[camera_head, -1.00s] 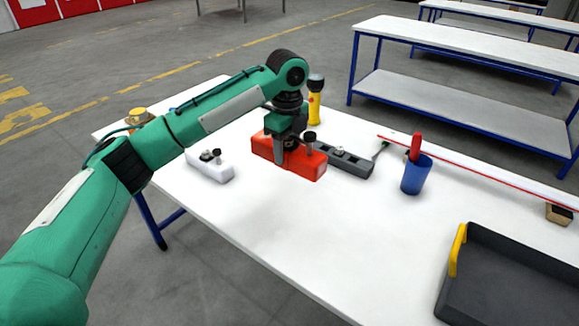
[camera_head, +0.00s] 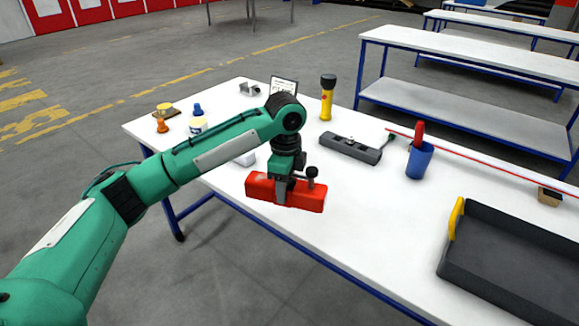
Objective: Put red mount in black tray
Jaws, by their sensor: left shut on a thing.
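The red mount (camera_head: 306,197) is a red block with a dark knob on top. My left gripper (camera_head: 283,190) is shut on it and appears to hold it above the near part of the white table. Part of the mount is hidden behind the gripper. The black tray (camera_head: 520,258), with a yellow handle (camera_head: 456,222) at its left side, lies at the right end of the table, apart from the mount. My right gripper is not in view.
A grey mount (camera_head: 350,148) lies beyond the red one. A white block (camera_head: 244,158) is mostly hidden behind my left arm. A blue cup (camera_head: 419,160) holds a red-handled thing. A yellow flashlight (camera_head: 327,98) stands at the back. The tabletop between mount and tray is clear.

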